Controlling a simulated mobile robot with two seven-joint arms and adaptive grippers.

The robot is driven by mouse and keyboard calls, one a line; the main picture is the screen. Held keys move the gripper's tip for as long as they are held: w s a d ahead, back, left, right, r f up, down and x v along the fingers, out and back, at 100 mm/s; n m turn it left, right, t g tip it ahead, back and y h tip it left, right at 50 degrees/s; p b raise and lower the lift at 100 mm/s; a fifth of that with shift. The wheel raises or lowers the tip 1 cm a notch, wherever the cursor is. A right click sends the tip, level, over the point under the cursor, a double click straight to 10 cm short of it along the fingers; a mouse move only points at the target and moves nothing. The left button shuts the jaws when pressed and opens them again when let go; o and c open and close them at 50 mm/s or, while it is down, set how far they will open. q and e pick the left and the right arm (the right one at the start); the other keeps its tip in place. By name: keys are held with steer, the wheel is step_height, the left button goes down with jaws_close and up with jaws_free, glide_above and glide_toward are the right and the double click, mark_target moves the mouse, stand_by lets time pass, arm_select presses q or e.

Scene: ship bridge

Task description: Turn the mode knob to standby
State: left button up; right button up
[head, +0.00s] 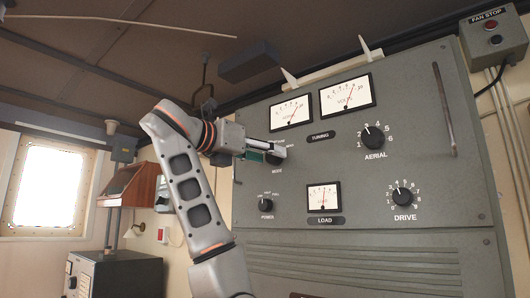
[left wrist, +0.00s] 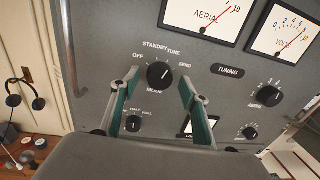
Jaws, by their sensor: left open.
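The mode knob (left wrist: 160,75) is a round black knob on the grey panel, with OFF, STANDBY, TUNE and SEND marked around its top. Its white pointer line leans up and right, roughly towards TUNE. My left gripper (left wrist: 159,80) is open, with one finger on each side of the knob in the left wrist view. I cannot tell whether either finger touches it. In the head view my left gripper (head: 279,152) is at the panel and hides most of the knob above the MODE label. My right gripper is not in view.
The power knob (head: 266,205) is below the mode knob, and the load meter (head: 323,197) is to its lower right. The aerial knob (head: 373,137) and drive knob (head: 403,197) are farther right. A vertical handle (head: 444,110) stands out near the panel's right edge.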

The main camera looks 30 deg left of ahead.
arm_select(q)
steer(key=c, duration=1.1)
steer(key=shift+s+n+t+b, duration=0.1)
steer(key=shift+n+t+b, duration=0.2)
steer(key=shift+n, duration=3.7)
steer(key=o, duration=1.1)
